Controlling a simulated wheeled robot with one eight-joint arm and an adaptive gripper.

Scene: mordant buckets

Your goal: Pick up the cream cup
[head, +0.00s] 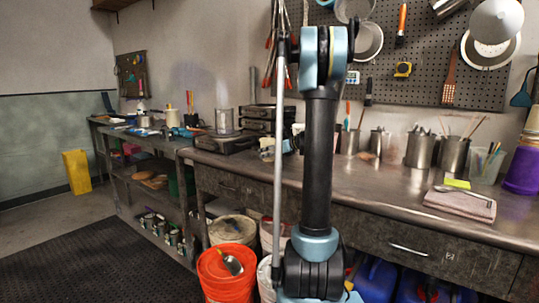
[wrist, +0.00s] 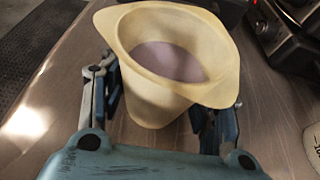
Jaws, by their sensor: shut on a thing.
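The cream cup (wrist: 137,84) fills the middle of the wrist view. It is a tapered cup with a wide rim and tab-like lips, and its inside looks greyish mauve. My gripper (wrist: 165,105) has one finger on each side of the cup and is shut on it. The cup looks upright, with its mouth facing the camera. I cannot tell whether its base touches the metal surface below. In the head view my arm stands upright in the middle, and I cannot make out the cup or the fingers there.
A metal workbench (head: 378,180) runs along the wall, with several tool-filled canisters (head: 421,150) and a folded cloth (head: 460,205) on it. Dark burner units (head: 224,143) stand to the left. An orange bucket (head: 222,278) and a lidded bucket (head: 232,231) stand on the floor in front.

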